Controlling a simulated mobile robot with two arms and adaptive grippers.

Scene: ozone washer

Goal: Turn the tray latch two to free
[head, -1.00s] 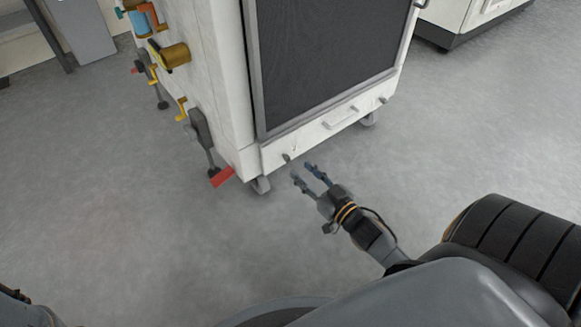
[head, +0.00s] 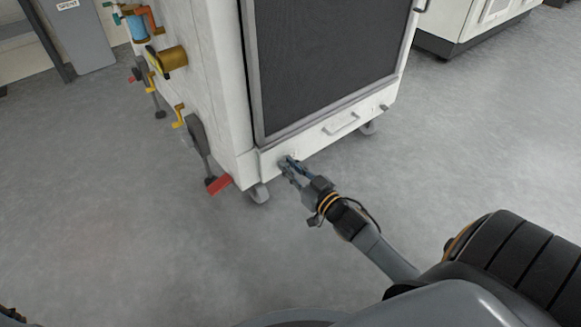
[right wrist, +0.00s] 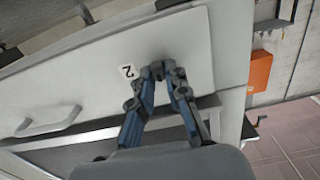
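The tray front (head: 330,135) is a white panel low on the washer, with a bar handle (head: 342,124) that also shows in the right wrist view (right wrist: 48,121). Tray latch two (right wrist: 157,66) is a small grey piece beside a label "2" (right wrist: 127,72), mostly hidden by my fingertips. My right gripper (head: 287,162) is at the tray's left end. In the right wrist view its fingertips (right wrist: 159,70) have come together around the latch. The latch's exact angle is hard to tell. My left gripper is not in view.
Another small latch (head: 384,108) is at the tray's right end. A red pedal (head: 219,184) sticks out at the washer's lower left corner, near casters. Yellow and orange cranks line its left side. The floor in front is free.

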